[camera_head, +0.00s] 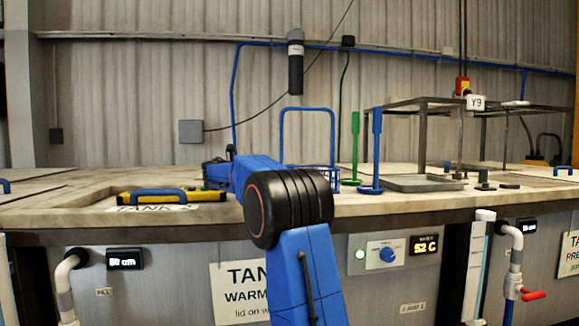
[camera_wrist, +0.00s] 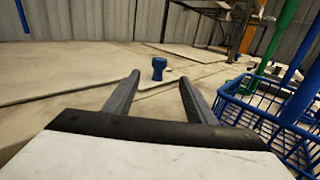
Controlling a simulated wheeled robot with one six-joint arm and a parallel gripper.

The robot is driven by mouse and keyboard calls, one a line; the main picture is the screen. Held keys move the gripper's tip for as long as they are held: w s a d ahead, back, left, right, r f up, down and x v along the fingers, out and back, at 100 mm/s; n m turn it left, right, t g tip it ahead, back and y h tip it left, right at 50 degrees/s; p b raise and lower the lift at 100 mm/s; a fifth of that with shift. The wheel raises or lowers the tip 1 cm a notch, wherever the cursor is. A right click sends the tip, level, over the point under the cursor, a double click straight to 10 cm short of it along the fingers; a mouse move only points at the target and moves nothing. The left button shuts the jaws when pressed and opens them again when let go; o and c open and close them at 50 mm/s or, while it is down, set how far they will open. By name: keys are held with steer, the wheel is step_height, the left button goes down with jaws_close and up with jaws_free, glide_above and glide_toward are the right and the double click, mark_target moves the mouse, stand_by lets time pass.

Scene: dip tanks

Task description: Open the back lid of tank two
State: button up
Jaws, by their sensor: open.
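My gripper (camera_wrist: 160,82) is open and empty, its two dark fingers spread apart in the wrist view. A blue knob-like handle (camera_wrist: 158,68) stands upright on a pale flat panel, ahead of the gap between the fingertips and apart from them. The panel looks like a lid (camera_wrist: 105,82), lying flat. In the head view my gripper (camera_head: 216,172) is a dark shape above the tank top, left of my blue arm. My arm hides part of the "TAN… WARM" sign (camera_head: 237,290) on the tank front. The knob cannot be made out there.
A blue wire basket (camera_wrist: 262,122) stands close right of my gripper. Blue (camera_head: 376,150) and green (camera_head: 355,150) posts rise to the right. A yellow item with a blue handle (camera_head: 172,196) lies at the front left. A metal frame (camera_head: 423,140) stands further right.

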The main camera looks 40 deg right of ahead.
steer(key=x, duration=1.7)
steer(key=shift+w+d, duration=0.1)
jaws_close()
